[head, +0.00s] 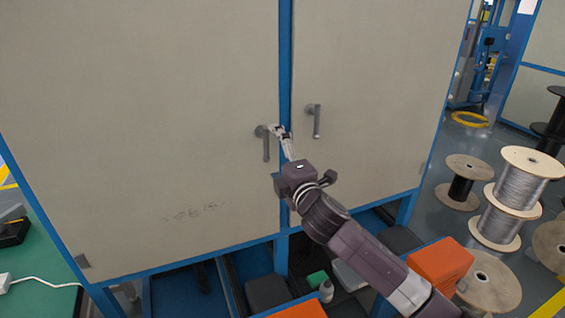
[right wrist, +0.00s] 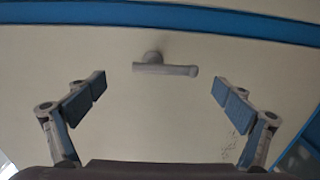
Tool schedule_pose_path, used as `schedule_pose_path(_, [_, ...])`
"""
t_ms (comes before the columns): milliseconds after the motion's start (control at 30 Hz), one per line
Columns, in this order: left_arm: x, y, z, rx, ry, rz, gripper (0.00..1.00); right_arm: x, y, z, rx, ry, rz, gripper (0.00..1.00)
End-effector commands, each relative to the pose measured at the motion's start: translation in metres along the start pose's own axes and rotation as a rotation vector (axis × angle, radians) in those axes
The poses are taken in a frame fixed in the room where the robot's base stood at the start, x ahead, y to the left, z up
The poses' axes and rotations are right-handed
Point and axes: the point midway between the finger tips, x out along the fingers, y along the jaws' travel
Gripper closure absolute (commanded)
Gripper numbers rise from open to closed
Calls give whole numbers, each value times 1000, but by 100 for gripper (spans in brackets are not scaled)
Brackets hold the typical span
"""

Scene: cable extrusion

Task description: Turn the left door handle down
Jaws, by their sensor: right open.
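The left door handle (head: 266,146) is a grey lever on the left cream cabinet door (head: 140,130), beside the blue centre post. Its lever hangs downward in the head view. My right gripper (head: 277,129) is open, close to the handle's upper end in that view. In the right wrist view the handle (right wrist: 165,68) lies ahead, between and beyond the two spread fingers of the gripper (right wrist: 160,85). No contact shows there. My left gripper is not in view.
The right door (head: 375,80) has a similar handle (head: 316,120), also pointing down. Blue frame members (head: 285,60) edge the doors. Orange boxes (head: 440,262) and dark bins stand below. Wire spools (head: 525,180) stand at the right, and a green table (head: 45,270) is at the left.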

Motion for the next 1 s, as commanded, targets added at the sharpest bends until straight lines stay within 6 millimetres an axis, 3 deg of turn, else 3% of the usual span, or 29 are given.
schedule_pose_path(100, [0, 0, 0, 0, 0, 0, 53, -20, 0, 0, -1, 0, 1, 4])
schedule_pose_path(333, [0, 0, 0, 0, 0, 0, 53, -46, 1, 1, -2, -1, 1, 4])
schedule_pose_path(800, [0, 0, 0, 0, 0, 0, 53, -52, 1, 1, -1, -1, 1, 4])
schedule_pose_path(900, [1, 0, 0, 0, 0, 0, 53, -50, -15, 5, 21, -10, -22, 4])
schedule_pose_path(967, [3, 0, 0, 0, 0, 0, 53, -48, -37, 12, 53, -24, -53, 4])
schedule_pose_path(1000, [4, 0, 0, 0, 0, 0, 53, -47, -57, 18, 86, -36, -82, 4])
